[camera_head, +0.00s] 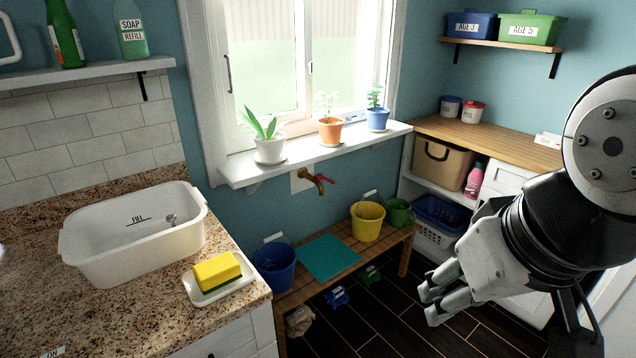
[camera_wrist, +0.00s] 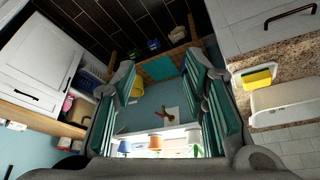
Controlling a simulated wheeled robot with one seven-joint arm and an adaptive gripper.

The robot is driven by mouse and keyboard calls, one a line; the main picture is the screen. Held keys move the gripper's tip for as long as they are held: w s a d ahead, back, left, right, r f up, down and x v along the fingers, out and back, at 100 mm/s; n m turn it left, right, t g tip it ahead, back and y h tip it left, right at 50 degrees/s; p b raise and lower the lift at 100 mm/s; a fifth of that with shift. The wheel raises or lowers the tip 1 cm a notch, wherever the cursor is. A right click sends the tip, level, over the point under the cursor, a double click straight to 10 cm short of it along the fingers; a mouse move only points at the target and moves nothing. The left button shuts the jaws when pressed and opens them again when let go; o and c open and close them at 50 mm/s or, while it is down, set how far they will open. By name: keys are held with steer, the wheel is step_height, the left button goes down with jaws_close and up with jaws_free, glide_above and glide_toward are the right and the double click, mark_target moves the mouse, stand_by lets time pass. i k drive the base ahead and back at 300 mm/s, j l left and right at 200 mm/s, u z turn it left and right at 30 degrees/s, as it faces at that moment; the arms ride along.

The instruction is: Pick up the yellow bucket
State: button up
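The yellow bucket (camera_head: 367,222) stands upright on a low wooden bench below the window, its handle raised. In the wrist view, which looks upside down, a yellow patch of the bucket (camera_wrist: 136,88) shows beside the left finger, which hides part of it. My gripper (camera_head: 436,303) is in the air at the right of the head view, to the right of the bucket and apart from it. In the wrist view my gripper (camera_wrist: 160,72) has its fingers wide apart with nothing between them.
A red-handled tap (camera_head: 318,182) juts from the wall above. A granite counter (camera_head: 100,310) stands at left, shelves with a blue basket (camera_head: 440,215) at right.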

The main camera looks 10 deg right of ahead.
mark_target(368, 217)
steer(key=i+l+z, duration=0.15)
steer(key=i+l, duration=1.85)
steer(key=i, duration=0.1)
